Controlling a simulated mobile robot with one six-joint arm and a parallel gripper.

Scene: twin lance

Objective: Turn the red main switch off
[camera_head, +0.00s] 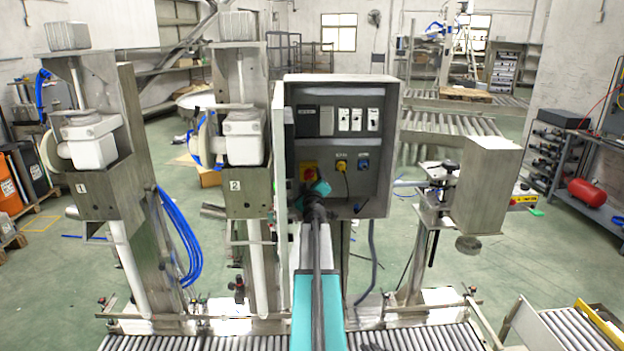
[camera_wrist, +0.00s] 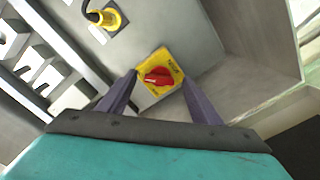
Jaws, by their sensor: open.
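The red main switch (camera_wrist: 158,76) is a red rotary knob on a square yellow plate (camera_wrist: 170,67), mounted on the grey panel inside the open control cabinet. In the wrist view it sits between and beyond my two open fingers, which are empty and apart from it. My gripper (camera_wrist: 160,98) points at the panel. In the head view the switch (camera_head: 308,172) is partly hidden behind my gripper (camera_head: 316,186), which reaches into the cabinet's lower left part.
The cabinet (camera_head: 395,150) has an open door (camera_head: 280,190) on its left, close to my arm. A yellow connector with a black cable (camera_head: 342,166) and a blue one (camera_head: 363,165) are to the right of the switch. Breakers (camera_head: 357,119) sit above.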

